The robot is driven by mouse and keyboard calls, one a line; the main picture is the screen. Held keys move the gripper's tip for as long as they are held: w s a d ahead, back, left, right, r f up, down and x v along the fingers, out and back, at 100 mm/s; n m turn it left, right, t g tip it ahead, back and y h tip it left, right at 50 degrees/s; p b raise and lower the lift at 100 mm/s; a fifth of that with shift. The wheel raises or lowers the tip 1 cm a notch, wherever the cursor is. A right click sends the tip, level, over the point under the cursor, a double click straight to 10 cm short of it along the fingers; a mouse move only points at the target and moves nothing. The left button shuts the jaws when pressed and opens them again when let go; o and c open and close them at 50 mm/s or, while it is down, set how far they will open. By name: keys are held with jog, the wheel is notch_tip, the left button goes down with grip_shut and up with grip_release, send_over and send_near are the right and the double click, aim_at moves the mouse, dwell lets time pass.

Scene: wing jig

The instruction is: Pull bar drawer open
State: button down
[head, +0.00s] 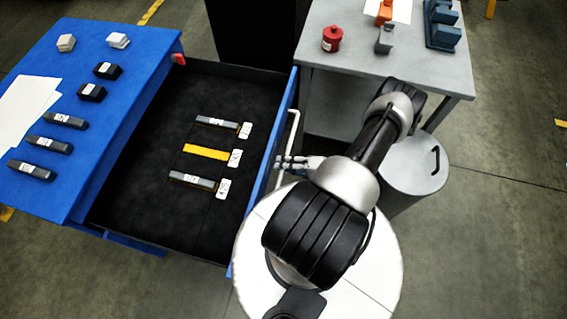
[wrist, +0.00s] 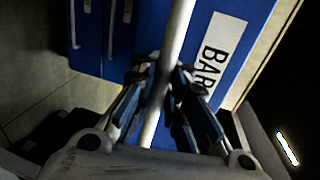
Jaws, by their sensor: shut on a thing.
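The bar drawer (head: 130,200) stands open to the right of the blue bench. Its blue front (head: 284,135) has a pale bar handle (head: 294,125) on its outer face. In the wrist view the blue front carries a white label reading "BAR" (wrist: 216,60). My gripper (head: 284,162) is at the handle in the head view. In the wrist view my gripper (wrist: 165,82) has its fingers on both sides of the handle (wrist: 178,30) and is shut on it. Inside the drawer lie two dark bars (head: 217,123) and a yellow bar (head: 205,152), each with a white tag.
The blue bench top (head: 120,50) holds several dark blocks and bars and white paper. A grey table (head: 345,72) at the upper right bears a red pot (head: 332,38) and blue parts (head: 442,25). A grey lidded bin (head: 415,170) stands right of my arm.

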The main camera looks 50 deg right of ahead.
jog(key=shift+r, duration=0.15)
jog(key=c, duration=1.6)
grip_release()
jog(key=v, duration=1.2)
